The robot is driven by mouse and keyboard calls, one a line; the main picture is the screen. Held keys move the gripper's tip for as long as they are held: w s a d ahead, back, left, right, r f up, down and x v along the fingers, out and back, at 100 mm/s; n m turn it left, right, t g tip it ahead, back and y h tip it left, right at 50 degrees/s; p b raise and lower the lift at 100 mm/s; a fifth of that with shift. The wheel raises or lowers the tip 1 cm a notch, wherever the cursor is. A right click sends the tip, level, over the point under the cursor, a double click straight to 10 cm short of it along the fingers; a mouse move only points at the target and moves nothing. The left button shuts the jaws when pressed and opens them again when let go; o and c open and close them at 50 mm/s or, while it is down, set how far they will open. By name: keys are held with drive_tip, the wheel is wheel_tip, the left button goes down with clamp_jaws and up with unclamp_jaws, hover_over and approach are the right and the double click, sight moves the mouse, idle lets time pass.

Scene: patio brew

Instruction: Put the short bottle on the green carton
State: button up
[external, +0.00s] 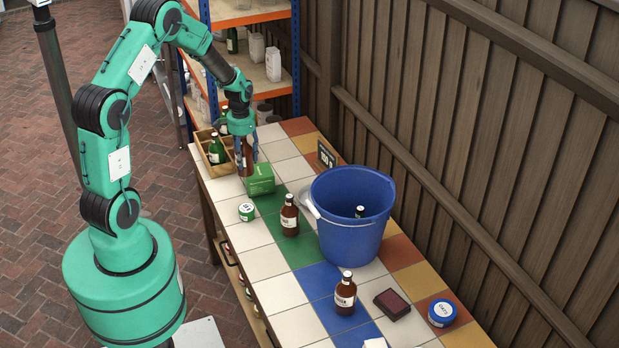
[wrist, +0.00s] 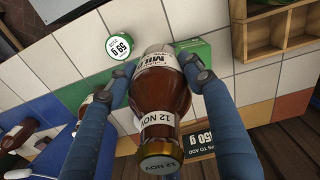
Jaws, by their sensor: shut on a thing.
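My gripper (external: 246,150) is shut on a brown bottle (external: 246,167) with a pale label. In the wrist view the bottle (wrist: 160,105) stands between the two blue fingers, its gold cap towards the camera. The green carton (external: 261,180) lies on the tiled table, right by the held bottle. In the wrist view the carton (wrist: 196,50) shows beside the bottle's far end, partly hidden by bottle and finger. I cannot tell whether the bottle touches it. Other brown bottles stand on the table, one on green tiles (external: 289,216) and one on blue tiles (external: 345,294).
A wooden crate (external: 203,147) with green bottles stands at the table's far left. A small green-and-white tin (external: 246,211) is near the carton. A blue bucket (external: 350,235) and small black sign (external: 326,155) are to the right. White tiles at the front left are bare.

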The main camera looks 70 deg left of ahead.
drive_tip(key=w+a, duration=0.4)
drive_tip(key=w, duration=0.2)
drive_tip(key=shift+w+a+f, duration=0.2)
drive_tip(key=shift+a+f, duration=0.1)
drive_tip(key=shift+a, duration=0.1)
drive_tip(key=shift+f, duration=1.75)
drive_tip(key=shift+f+b, duration=0.1)
drive_tip(key=shift+b, duration=0.2)
drive_tip(key=o, duration=1.7)
drive_tip(key=shift+f, duration=0.1)
wheel_tip(320, 180, up, 12)
drive_tip(key=shift+r+p, duration=0.15)
drive_tip(key=shift+p, duration=0.3)
